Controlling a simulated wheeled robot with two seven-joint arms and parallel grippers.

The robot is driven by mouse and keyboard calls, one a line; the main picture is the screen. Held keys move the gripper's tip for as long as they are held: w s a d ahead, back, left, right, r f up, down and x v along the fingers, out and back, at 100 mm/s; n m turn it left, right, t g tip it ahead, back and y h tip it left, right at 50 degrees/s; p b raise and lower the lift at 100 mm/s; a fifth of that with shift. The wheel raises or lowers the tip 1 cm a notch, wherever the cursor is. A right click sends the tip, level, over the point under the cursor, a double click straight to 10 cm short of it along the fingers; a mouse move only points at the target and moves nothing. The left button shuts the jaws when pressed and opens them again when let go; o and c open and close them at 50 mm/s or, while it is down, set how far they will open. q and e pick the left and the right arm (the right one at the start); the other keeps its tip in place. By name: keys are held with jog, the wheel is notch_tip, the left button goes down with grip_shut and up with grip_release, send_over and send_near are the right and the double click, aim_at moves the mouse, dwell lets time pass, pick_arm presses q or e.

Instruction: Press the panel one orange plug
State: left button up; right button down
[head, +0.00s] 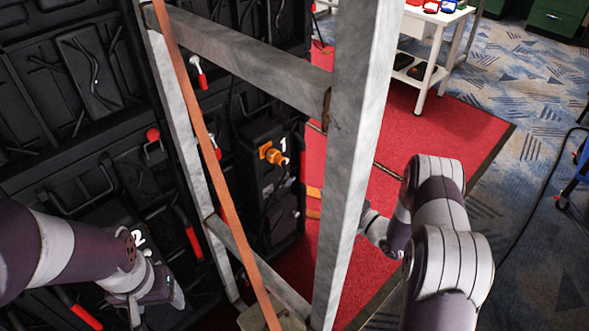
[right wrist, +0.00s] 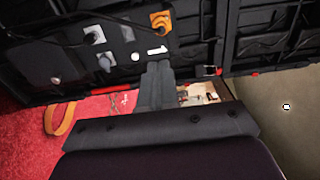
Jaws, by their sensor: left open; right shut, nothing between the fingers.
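The orange plug (head: 272,153) sticks out of the black panel one (head: 255,180), just left of a white "1". In the right wrist view the orange plug (right wrist: 160,20) is at the top edge, above the "1". My right gripper (right wrist: 157,70) is shut and empty, its fingertips below the "1" in that picture and apart from the plug. In the head view the upright metal post hides its fingers. My left gripper (head: 172,298) is open at the lower left, near a panel marked "2", well away from the orange plug.
A metal frame with an upright post (head: 355,130) stands between the head camera and panel one. Black panels with cables and red handles fill the left. A red carpet (head: 460,140) lies to the right, with a white table (head: 440,20) at the back.

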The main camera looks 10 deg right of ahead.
aim_at(285, 163)
jog(key=x, duration=1.4)
jog(key=shift+b+x, duration=0.85)
jog(key=shift+b, duration=0.15)
jog(key=shift+s+r, duration=0.15)
jog(key=shift+r, duration=0.05)
